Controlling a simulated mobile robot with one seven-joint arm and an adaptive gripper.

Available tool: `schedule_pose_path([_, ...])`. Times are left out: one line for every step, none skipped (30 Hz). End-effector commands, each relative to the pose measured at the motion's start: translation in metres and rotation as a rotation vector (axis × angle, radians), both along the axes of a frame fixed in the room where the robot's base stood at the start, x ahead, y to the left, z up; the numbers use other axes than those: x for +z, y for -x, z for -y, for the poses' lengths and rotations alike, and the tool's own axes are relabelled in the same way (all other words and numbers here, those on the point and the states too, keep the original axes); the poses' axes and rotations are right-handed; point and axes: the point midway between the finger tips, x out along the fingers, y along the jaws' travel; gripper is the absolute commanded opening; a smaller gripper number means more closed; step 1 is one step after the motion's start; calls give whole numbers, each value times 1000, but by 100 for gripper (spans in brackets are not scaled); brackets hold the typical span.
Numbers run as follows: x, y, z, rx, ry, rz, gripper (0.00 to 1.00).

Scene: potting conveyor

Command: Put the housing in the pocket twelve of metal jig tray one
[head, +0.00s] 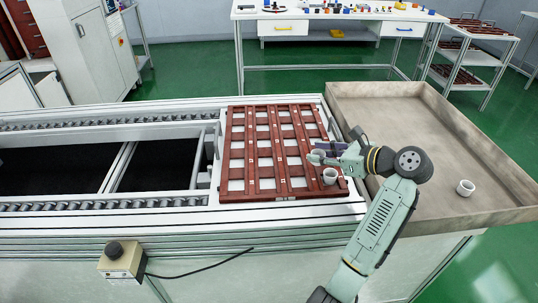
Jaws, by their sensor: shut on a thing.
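The metal jig tray (253,192) is a reddish-brown grid with several square pockets, lying flat on the white conveyor's right end. My gripper (319,157) is over the tray's right part and is shut. A white cup-shaped housing (330,177) shows upright just below my gripper, by the tray's front right corner. The fingertips are small in view, and I cannot tell whether this housing touches the tray. Another white housing (465,187) stands upright in the beige bin at the right. Pocket numbers are not readable.
The wide beige bin (430,125) with raised walls adjoins the conveyor's right end and is otherwise mostly bare. A control box (122,260) with a black knob is on the conveyor's front. A workbench (330,15) and a shelf rack (470,55) stand behind.

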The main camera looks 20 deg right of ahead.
Motion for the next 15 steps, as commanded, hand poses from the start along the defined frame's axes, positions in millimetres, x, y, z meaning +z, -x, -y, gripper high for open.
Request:
schedule_pose_path([0,-6,-8,4,-1,-1,14])
schedule_pose_path([0,-10,-13,4,-2,-2,14])
schedule_pose_path([-1,-17,-21,5,-1,-2,14])
schedule_pose_path([-1,-22,-27,6,0,-3,14])
schedule_pose_path([-2,-27,-34,5,-1,-3,14])
schedule_pose_path([-3,-34,-42,6,-1,-2,14])
schedule_pose_path([-3,-40,-48,5,0,-2,14])
schedule_pose_path([-4,-45,-55,6,0,-3,14])
schedule_pose_path([-5,-52,-62,5,-1,-2,14])
schedule_pose_path([-6,-58,-68,5,-1,-2,14])
schedule_pose_path([-6,-63,-74,5,-1,-2,14])
schedule_pose_path([-7,-69,-82,5,-1,-2,14])
schedule_pose_path([-8,-74,-88,5,-1,-3,14])
schedule_pose_path([-9,-79,-92,4,-1,-2,14])
schedule_pose_path([-10,-84,-99,4,0,-1,14])
